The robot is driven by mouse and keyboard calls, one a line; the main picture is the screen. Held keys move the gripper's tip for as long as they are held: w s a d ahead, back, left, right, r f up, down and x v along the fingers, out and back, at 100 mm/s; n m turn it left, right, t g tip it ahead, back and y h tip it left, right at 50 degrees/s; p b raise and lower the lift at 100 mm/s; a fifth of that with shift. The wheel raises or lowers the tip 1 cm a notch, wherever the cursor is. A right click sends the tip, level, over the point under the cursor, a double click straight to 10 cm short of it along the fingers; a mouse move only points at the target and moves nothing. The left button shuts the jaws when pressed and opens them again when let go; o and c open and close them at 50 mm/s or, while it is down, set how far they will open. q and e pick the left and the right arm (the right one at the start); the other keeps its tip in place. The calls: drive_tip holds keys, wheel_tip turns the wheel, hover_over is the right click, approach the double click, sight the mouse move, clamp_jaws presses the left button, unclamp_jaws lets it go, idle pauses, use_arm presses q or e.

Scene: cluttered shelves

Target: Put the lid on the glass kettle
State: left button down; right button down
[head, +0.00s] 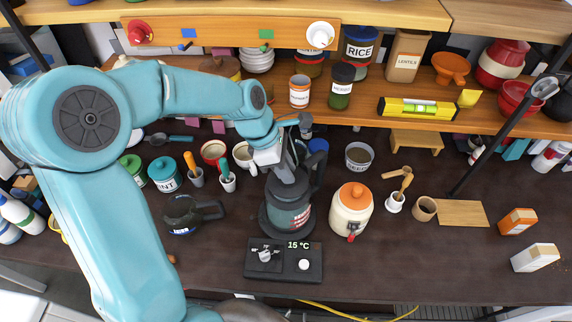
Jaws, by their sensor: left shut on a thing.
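The glass kettle (284,221) stands upright near the middle of the worktop, dark, with red marks on its side and a black handle at its right. It is on or just behind a black control base (262,262) that reads 15 °C. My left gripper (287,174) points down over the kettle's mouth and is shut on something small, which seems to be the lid. The gripper and the dark kettle hide most of it, so I cannot tell whether it touches the rim. My right gripper is not in view.
A cream jar with an orange lid (351,208) stands close right of the kettle. A black handled object (190,213) lies to its left. Cups and a teal canister (165,174) stand behind left. A shelf (450,115) with jars overhangs the back. The front right worktop is mostly clear.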

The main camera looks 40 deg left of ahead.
use_arm(q)
drive_tip(key=shift+s+d+r, duration=0.1)
drive_tip(key=shift+s+r, duration=0.05)
drive_tip(key=shift+s, duration=0.1)
drive_tip(key=shift+w+a+f, duration=0.25)
drive_tip(key=shift+w, duration=0.2)
drive_tip(key=shift+s+d+r+p, duration=0.25)
drive_tip(key=shift+s+r+p, duration=0.1)
drive_tip(key=shift+s, duration=0.2)
drive_tip(key=shift+w+f, duration=0.15)
drive_tip(key=shift+w, duration=0.1)
drive_tip(key=shift+s, duration=0.2)
drive_tip(key=shift+w+a+f, duration=0.1)
drive_tip(key=shift+w+a, duration=0.05)
drive_tip(key=shift+w, duration=0.25)
